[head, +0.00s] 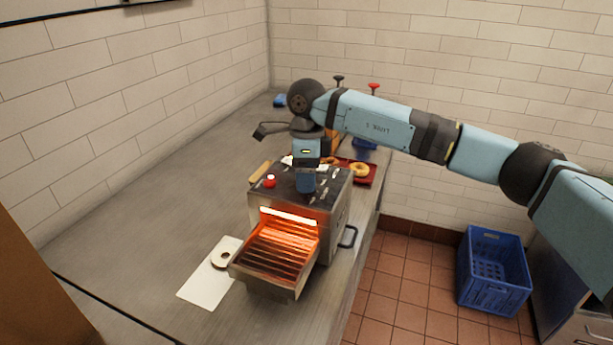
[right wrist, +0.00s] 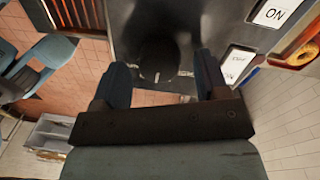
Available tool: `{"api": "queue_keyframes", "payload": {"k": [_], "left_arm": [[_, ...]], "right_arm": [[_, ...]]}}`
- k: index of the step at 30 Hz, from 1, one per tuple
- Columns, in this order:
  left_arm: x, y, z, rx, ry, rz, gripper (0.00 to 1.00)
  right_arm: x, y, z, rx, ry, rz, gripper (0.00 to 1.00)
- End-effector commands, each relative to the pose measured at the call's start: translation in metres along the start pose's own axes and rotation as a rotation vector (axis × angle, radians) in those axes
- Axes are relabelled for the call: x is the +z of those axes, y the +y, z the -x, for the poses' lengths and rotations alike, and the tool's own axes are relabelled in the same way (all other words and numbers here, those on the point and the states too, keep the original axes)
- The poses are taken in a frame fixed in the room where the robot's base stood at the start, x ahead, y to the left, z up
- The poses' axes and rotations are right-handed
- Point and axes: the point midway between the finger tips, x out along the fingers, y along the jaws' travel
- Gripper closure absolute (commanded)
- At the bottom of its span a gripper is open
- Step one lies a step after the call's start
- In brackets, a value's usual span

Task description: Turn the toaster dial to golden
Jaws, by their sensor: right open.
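The toaster (head: 335,215) stands on the counter with its heating bars glowing orange and a slatted rack (head: 272,262) sticking out of its front. My right gripper (head: 306,184) points down over the toaster's dark top panel. In the right wrist view my right gripper (right wrist: 162,68) is open, with one blue finger on each side of a round dark dial (right wrist: 160,58). The dial has a short white mark on its near edge. I cannot tell whether the fingers touch it. The gripper hides the dial in the head view. My left gripper is not in view.
White labels (right wrist: 238,62) lie beside the dial. A red knob (head: 269,181) sits on the toaster's left top. A red tray (head: 371,179) with a bagel (head: 359,170) is behind. A blue crate (head: 493,270) stands on the floor.

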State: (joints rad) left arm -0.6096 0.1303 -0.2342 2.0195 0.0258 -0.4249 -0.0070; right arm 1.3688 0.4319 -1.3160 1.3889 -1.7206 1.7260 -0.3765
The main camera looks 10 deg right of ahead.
Motion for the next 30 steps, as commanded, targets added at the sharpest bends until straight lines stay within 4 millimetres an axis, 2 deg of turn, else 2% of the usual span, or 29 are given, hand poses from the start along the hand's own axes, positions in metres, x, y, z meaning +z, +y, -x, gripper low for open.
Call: {"api": "queue_keyframes", "payload": {"k": [15,21,30], "left_arm": [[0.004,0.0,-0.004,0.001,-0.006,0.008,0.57],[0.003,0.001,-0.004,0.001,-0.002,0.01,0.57],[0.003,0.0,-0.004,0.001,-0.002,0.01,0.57]], "right_arm": [[0.0,0.0,0.107,-0.004,-0.002,0.0,0.32],[0.0,0.0,0.128,-0.003,-0.001,0.0,0.32],[0.0,0.0,0.131,-0.001,0.0,0.001,0.32]]}}
